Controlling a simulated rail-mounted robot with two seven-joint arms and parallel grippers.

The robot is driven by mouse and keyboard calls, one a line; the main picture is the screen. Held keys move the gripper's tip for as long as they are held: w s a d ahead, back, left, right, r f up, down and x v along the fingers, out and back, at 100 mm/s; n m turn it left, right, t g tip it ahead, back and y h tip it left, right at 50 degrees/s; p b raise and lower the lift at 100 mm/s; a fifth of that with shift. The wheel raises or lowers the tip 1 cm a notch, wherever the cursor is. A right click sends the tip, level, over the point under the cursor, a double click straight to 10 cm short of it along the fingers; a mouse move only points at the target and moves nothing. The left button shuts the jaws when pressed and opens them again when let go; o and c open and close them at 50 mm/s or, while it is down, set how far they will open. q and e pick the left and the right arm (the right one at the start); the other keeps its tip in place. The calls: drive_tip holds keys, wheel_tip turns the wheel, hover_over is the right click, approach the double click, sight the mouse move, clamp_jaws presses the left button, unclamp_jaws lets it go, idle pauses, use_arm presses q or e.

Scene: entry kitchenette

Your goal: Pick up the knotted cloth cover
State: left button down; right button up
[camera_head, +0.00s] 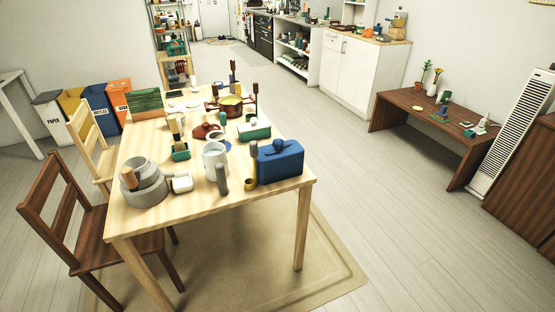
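A blue box-shaped thing (280,165) stands at the front right corner of the pale wooden table (222,196). It has a small rounded lump on top that looks like a knot, so it may be the knotted cloth cover; I cannot tell for sure. A dark red rounded thing (206,130) lies further back, near the table's middle, and its material is unclear. Neither of my grippers shows in the head view.
More items crowd the table's back. A dark wooden chair (60,220) is at left. The floor right of the table is clear.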

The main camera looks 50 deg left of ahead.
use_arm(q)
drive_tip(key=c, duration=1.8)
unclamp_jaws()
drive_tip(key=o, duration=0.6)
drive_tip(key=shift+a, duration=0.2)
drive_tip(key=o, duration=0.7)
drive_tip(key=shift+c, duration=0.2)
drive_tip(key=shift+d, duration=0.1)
